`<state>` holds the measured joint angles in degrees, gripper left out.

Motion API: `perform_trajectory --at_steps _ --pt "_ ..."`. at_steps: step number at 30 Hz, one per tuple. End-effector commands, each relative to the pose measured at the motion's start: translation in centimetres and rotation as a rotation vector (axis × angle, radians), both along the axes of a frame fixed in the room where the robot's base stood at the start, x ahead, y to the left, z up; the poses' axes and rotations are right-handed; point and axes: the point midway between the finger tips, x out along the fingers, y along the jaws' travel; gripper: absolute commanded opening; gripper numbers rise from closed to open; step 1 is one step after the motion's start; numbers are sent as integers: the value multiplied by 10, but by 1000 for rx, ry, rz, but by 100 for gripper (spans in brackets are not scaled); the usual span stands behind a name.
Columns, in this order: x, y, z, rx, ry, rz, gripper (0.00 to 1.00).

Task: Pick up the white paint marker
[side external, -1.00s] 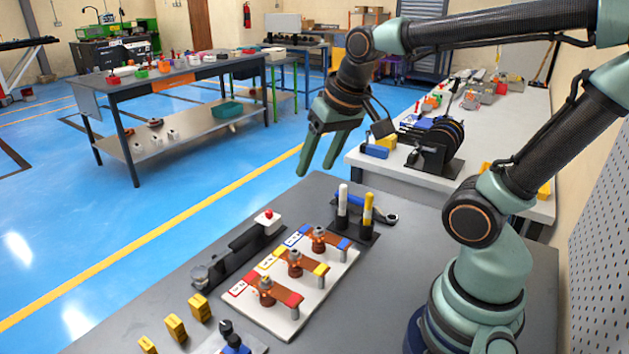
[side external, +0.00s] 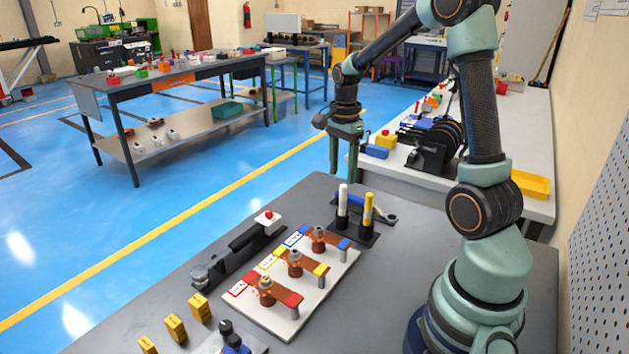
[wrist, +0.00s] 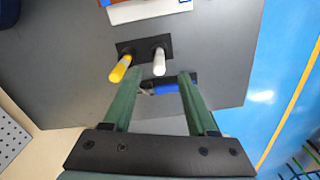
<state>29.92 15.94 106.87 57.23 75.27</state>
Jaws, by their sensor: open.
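The white paint marker (side external: 343,197) stands upright in a black holder (side external: 360,236) near the far end of the grey bench. It also shows in the wrist view (wrist: 159,63), ahead of the fingers. A yellow marker (side external: 368,208) stands beside it in the same holder, to its right in the side view and to its left in the wrist view (wrist: 121,68). My gripper (side external: 346,172) is open and empty, fingers pointing down, above and behind the holder. In the wrist view its fingers (wrist: 160,72) are spread, with the white marker between their tips' directions, not touching.
A blue-handled tool (side external: 352,202) lies behind the holder. A white board (side external: 318,295) with copper bars stands in front, beside a black lever tool (side external: 240,253). Several yellow blocks (side external: 175,328) sit at the front left. A second bench (side external: 470,188) stands behind.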

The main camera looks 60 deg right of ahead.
Motion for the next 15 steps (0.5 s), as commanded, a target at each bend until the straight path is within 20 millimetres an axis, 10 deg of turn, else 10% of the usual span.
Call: perform_trajectory --at_steps 15 --pt "-3 -3 -58 2 4 2 58"
